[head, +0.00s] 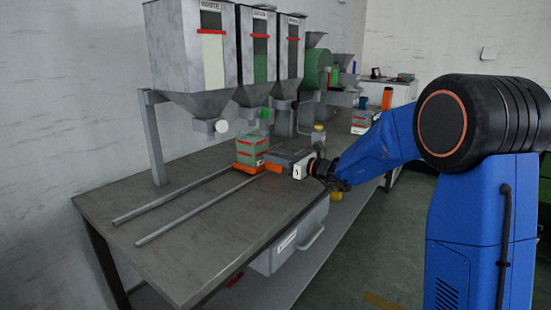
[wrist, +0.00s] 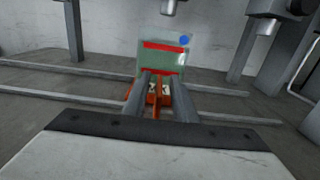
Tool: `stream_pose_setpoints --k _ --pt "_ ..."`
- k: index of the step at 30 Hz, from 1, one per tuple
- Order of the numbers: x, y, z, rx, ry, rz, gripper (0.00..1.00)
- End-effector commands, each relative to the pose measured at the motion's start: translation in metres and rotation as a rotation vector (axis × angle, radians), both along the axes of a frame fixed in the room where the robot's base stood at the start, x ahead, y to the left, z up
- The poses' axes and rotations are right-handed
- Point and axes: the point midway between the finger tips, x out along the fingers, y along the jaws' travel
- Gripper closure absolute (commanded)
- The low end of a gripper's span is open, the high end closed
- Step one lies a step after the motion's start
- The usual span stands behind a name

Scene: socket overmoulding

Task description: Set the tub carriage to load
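The orange tub carriage (head: 250,167) sits on two parallel rails on the bench, under the hoppers. A green translucent tub with a red band (head: 252,147) stands upright on it; the tub also shows in the wrist view (wrist: 163,58). An orange handle (wrist: 156,103) sticks out from the carriage towards me. My gripper (head: 284,168) is at the handle, on the carriage's right in the head view. In the wrist view its two grey fingers (wrist: 160,82) lie on either side of the handle, with narrow gaps showing. Contact at the fingertips is not clear.
Three hoppers (head: 213,62) stand over the bench, with spouts above the rails. A grey post (head: 153,138) holds them at the left. The rails (head: 195,207) run free to the left front. A drawer unit (head: 290,240) hangs under the bench edge.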

Motion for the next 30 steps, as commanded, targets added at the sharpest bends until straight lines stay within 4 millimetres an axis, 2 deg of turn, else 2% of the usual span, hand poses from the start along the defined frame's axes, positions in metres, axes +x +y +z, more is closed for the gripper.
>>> stream_pose_setpoints --k 2,3,5,30 --pt "-0.0001 -0.0001 -0.0001 0.0 0.0 0.0 0.77" --pt "-0.0001 -0.0001 -0.0001 0.0 0.0 0.0 0.87" --pt "-0.0001 -0.0002 -0.0001 0.0 0.0 0.0 1.0" --pt "-0.0003 -0.0004 -0.0003 0.0 0.0 0.0 1.0"
